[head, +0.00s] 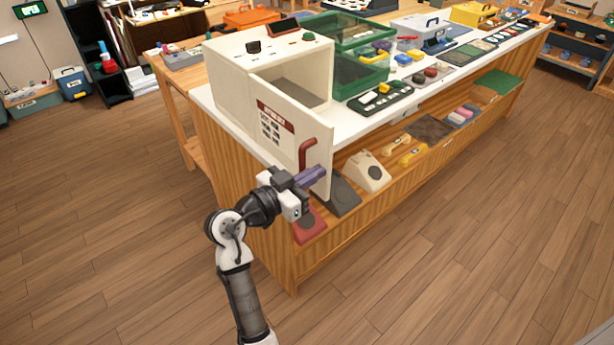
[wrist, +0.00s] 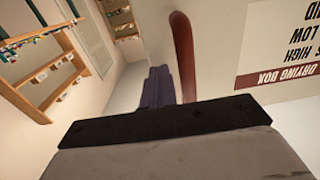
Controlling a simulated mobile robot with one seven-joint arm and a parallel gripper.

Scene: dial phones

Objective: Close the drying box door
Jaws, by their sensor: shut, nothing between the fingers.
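The drying box (head: 232,72) is a cream box on the near left end of the white-topped counter. Its door (head: 283,125) stands open, swung out toward the counter's front, and its dark interior shows. The door bears a red label and a red-brown handle (head: 306,150). My gripper (head: 318,173), with purple fingers, is shut and empty, close to the door's outer face just below the handle. In the wrist view the fingers (wrist: 158,88) lie beside the handle (wrist: 184,55), with the label (wrist: 285,50) upside down at right. Contact with the door cannot be told.
Green clear-sided crates (head: 360,75) and a dark tray (head: 380,100) stand right of the box on the counter (head: 440,85). Below, the shelf holds a cream phone (head: 367,172) and a red item (head: 310,228). The wooden floor in front is clear.

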